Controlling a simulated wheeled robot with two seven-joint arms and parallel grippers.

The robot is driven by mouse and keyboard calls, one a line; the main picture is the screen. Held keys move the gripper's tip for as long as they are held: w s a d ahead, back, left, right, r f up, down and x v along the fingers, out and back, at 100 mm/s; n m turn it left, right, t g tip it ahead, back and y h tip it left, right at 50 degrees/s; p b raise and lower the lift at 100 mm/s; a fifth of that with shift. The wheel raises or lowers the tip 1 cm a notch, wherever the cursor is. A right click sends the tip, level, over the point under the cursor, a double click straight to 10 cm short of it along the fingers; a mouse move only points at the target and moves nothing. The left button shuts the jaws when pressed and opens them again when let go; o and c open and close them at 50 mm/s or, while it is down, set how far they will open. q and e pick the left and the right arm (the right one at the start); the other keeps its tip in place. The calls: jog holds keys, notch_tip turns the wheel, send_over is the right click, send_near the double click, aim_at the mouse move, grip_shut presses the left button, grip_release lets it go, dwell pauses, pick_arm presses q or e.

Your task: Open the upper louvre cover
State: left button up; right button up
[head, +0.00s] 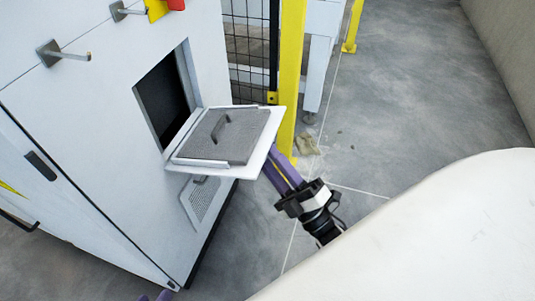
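The upper louvre cover (258,127), a grey panel in a white frame with a dark handle (222,127), is swung outward and down from the white cabinet (75,110). It stands out roughly flat below a dark rectangular opening (160,97).
A lower louvre panel (207,199) is set in the cabinet below the cover. Metal pegs (65,54) stick out at the upper left. A yellow post (291,60) and black mesh fence stand behind. The grey floor (420,90) at the right is open.

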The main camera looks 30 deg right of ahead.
jog(key=v, duration=1)
